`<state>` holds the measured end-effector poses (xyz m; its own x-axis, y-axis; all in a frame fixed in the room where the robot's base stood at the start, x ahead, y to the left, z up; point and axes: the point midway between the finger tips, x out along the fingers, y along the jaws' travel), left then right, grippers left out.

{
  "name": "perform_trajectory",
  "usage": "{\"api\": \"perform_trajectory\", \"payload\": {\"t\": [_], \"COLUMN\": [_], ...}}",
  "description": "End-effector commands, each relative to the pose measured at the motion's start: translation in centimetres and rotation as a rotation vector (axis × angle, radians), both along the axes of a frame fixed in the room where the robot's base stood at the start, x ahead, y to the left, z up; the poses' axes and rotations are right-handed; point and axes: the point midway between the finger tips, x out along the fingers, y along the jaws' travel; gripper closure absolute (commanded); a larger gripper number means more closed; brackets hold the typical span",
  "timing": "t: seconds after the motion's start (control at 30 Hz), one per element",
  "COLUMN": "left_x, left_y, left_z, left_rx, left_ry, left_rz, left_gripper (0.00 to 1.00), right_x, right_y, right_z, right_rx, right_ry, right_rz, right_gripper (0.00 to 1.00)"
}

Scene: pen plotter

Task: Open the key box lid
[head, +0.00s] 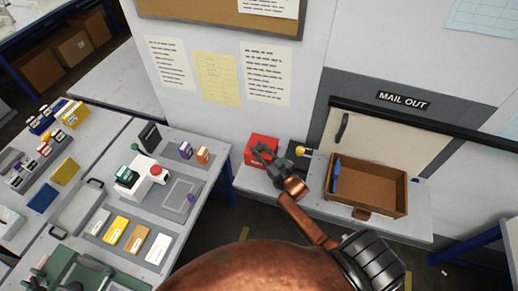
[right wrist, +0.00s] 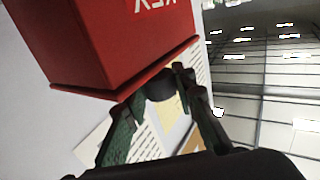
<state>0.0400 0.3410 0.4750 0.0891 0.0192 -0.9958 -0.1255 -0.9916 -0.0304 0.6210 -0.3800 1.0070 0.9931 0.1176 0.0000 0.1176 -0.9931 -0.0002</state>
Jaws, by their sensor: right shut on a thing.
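The red key box (head: 262,142) sits at the left end of the pale wall shelf in the head view. It fills the upper left of the right wrist view (right wrist: 110,40), with white lettering on one face. A projecting red rim, which looks like the lid's edge (right wrist: 130,82), shows no clear gap. My right gripper (head: 262,156) is at the box's front right. Its fingers are shut on a dark rounded knob (right wrist: 162,86) beside the rim. The gripper hides part of the box in the head view. My left gripper is not in view.
A brown open tray (head: 375,205) with a blue item stands right of the box on the shelf (head: 320,207). A small yellow-and-black object (head: 302,151) is between them. The wall is close behind. A crowded worktable (head: 215,160) stands at left.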

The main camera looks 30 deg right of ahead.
Motion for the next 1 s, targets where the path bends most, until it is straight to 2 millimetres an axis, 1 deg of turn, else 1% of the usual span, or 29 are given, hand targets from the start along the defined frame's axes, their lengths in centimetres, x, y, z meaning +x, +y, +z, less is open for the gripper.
{"api": "perform_trajectory", "payload": {"t": [0.23,0.37,0.43,0.57,0.7,0.8,0.9,1.0], "left_x": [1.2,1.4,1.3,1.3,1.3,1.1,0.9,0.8], "left_y": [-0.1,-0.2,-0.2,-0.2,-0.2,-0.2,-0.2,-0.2], "left_z": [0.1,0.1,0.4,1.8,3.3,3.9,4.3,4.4], "left_rx": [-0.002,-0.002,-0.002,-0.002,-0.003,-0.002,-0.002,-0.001], "left_ry": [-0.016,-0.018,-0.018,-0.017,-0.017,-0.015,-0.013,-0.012], "left_rz": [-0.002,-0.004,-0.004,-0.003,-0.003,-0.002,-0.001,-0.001], "left_gripper": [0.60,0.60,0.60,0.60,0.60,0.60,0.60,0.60], "right_x": [0.0,0.0,-0.4,-2.2,-4.8,-6.4,-7.5,-8.0], "right_y": [0.0,0.1,0.5,2.5,5.6,7.5,8.7,9.4], "right_z": [0.0,0.0,0.0,0.1,0.2,0.2,0.1,0.0], "right_rx": [0.000,0.000,0.002,0.006,0.007,0.006,0.003,0.002], "right_ry": [0.000,0.000,0.001,0.004,0.006,0.004,0.003,0.002], "right_rz": [0.000,0.000,0.001,0.001,0.000,0.000,-0.001,-0.001], "right_gripper": [1.00,1.00,1.00,1.00,1.00,1.00,1.00,1.00]}}
